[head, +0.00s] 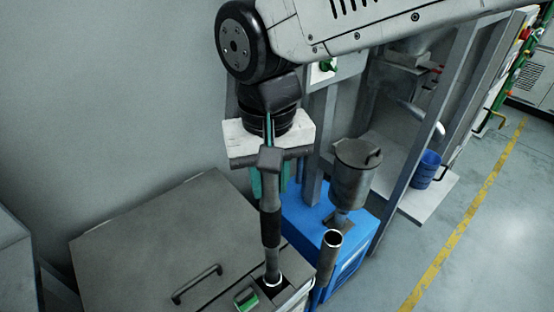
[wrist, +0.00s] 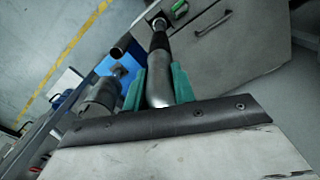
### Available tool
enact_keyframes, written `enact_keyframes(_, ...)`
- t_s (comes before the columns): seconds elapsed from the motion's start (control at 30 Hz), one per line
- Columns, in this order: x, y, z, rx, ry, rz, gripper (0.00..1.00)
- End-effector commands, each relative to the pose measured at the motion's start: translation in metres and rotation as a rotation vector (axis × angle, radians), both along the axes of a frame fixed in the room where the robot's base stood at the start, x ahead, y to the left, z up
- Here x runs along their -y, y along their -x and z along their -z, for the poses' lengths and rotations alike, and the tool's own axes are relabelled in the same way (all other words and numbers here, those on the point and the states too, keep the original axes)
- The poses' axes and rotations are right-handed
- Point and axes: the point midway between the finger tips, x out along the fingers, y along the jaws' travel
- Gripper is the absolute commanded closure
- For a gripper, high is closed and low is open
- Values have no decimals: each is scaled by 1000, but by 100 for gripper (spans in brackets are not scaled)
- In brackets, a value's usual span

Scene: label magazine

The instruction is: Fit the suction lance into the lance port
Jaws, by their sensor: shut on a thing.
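The suction lance (head: 270,215) is a long rod with a grey upper part and a black lower sleeve. My gripper (head: 270,182) is shut on its upper part with its teal fingers, which also show on both sides of the lance in the wrist view (wrist: 159,88). The lance stands nearly upright, and its lower end meets a dark opening with a bright ring, apparently the lance port (head: 273,284), at the corner of the grey cabinet top. The tip is hidden, so I cannot tell how deep it sits. The lance also shows in the wrist view (wrist: 159,62).
An open metal tube (head: 330,241) stands just right of the lance. A green-faced fitting (head: 246,298) and a handle (head: 196,284) are on the grey cabinet (head: 165,235).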

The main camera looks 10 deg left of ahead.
Motion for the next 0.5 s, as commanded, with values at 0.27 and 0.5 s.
enact_keyframes(0.27,0,0,7,0,0,0,100)
enact_keyframes(0.5,0,0,13,0,0,0,100)
